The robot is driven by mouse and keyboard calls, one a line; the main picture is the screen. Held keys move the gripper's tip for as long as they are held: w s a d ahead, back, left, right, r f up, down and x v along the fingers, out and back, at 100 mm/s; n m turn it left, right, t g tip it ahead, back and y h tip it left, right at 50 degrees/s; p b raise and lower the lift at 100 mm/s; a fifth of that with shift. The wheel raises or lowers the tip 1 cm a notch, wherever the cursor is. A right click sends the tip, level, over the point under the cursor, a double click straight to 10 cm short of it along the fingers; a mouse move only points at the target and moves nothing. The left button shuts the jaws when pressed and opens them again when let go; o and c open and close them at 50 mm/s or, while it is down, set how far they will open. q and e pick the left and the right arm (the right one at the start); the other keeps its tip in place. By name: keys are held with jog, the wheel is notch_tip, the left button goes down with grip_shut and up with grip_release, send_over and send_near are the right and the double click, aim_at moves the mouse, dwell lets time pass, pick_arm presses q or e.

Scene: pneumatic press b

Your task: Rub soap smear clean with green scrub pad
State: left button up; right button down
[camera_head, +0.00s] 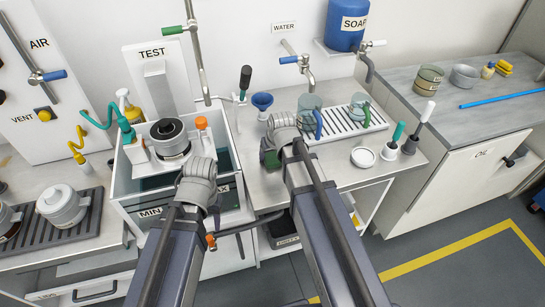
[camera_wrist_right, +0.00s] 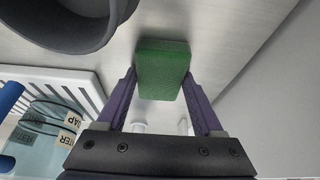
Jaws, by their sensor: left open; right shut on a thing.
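My right gripper (camera_wrist_right: 162,88) is shut on the green scrub pad (camera_wrist_right: 162,66), which sits between its two fingertips in the right wrist view. In the head view the pad (camera_head: 270,158) shows only in part beside my right gripper (camera_head: 276,146), over the counter in front of the jugs. In the wrist view the pad is close to the pale counter surface; I cannot tell whether it touches. No soap smear can be made out. My left gripper (camera_head: 199,172) is over the front of the bath marked MIN and appears empty, with its fingers mostly hidden by the wrist.
Two glass jugs (camera_head: 310,112) stand on or near the white drain rack (camera_head: 348,128). A blue funnel (camera_head: 262,102), a white dish (camera_head: 363,157) and brushes (camera_head: 391,146) stand nearby. A blue SOAP tank (camera_head: 345,30) hangs behind. The bath (camera_head: 128,180) holds a pot (camera_head: 170,138).

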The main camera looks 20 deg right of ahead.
jog(key=shift+w, duration=1)
jog(key=shift+w+a, duration=0.1)
jog(key=shift+w, duration=1.75)
jog(key=shift+d, duration=0.35)
jog(key=shift+s+f, duration=0.1)
jog(key=shift+s, duration=1.85)
jog(key=shift+s, duration=0.1)
